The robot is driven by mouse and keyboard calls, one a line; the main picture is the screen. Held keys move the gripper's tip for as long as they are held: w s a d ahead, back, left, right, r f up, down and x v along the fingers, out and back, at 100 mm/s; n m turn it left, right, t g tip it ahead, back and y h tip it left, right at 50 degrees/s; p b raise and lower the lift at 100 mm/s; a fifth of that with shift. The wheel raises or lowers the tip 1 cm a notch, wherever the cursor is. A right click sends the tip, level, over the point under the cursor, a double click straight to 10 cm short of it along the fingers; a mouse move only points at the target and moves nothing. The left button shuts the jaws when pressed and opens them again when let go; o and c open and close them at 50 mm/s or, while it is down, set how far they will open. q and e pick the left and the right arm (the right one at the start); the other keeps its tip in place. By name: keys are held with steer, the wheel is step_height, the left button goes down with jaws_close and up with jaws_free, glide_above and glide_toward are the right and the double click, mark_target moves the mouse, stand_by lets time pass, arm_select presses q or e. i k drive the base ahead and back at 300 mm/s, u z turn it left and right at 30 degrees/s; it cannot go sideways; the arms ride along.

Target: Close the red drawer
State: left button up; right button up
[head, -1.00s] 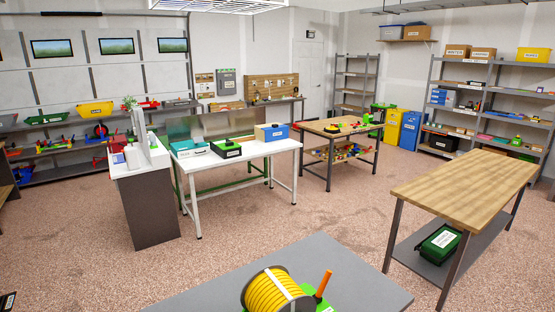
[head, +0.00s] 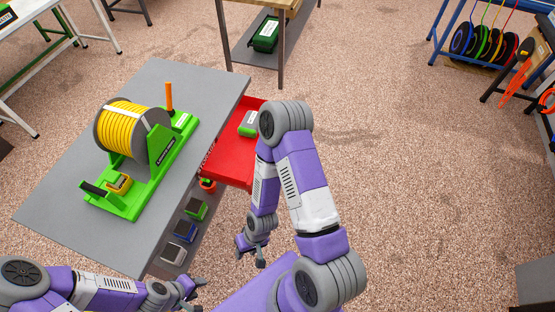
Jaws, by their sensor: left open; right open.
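The red drawer (head: 228,164) stands pulled out from the right side of the grey-topped toolchest (head: 214,82). A green item with a white label (head: 248,124) lies in it. My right arm hides part of the drawer's right side. My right gripper (head: 251,254) is open and empty, pointing down, below the drawer in the picture and apart from it. My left gripper (head: 197,291) is open and empty near the chest's lower corner in the picture.
A green stand with a yellow cable reel (head: 130,130) sits on the chest top. Small coloured items (head: 185,230) show along the chest's side. A wooden-topped table (head: 270,5) is beyond. The speckled floor (head: 420,190) at right is clear.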

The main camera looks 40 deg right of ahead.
mark_target(231, 162)
steer(key=k, duration=0.85)
steer(key=z, duration=1)
steer(key=i, duration=1.05)
steer(key=u, duration=0.1)
steer(key=k, duration=0.5)
steer(key=u, duration=0.65)
steer(key=i, duration=0.8)
steer(key=z, duration=0.5)
